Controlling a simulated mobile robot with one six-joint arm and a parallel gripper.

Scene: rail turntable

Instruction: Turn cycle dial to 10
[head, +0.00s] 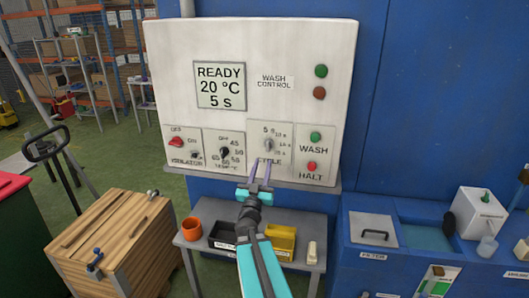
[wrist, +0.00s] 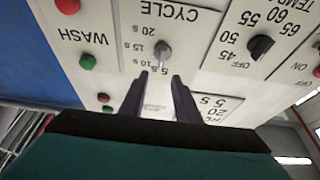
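The grey cycle dial (head: 268,145) is on the white wash control panel (head: 180,90), with marks for 5, 10, 15 and 20 s. It also shows in the wrist view (wrist: 161,52), where the panel appears upside down. The display (head: 220,86) reads READY, 20 °C, 5 s. The dial's pointer is too small to read surely. My gripper (head: 261,170) is in front of the panel, just below the dial. In the wrist view its two fingers (wrist: 160,78) are apart, with nothing between them, and the dial lies beyond their tips.
The black temperature dial (head: 224,152) and red isolator switch (head: 176,141) are left of the cycle dial. The green WASH (head: 315,137) and red HALT (head: 312,166) buttons are right. A shelf with an orange cup (head: 192,229) and bins stands below.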

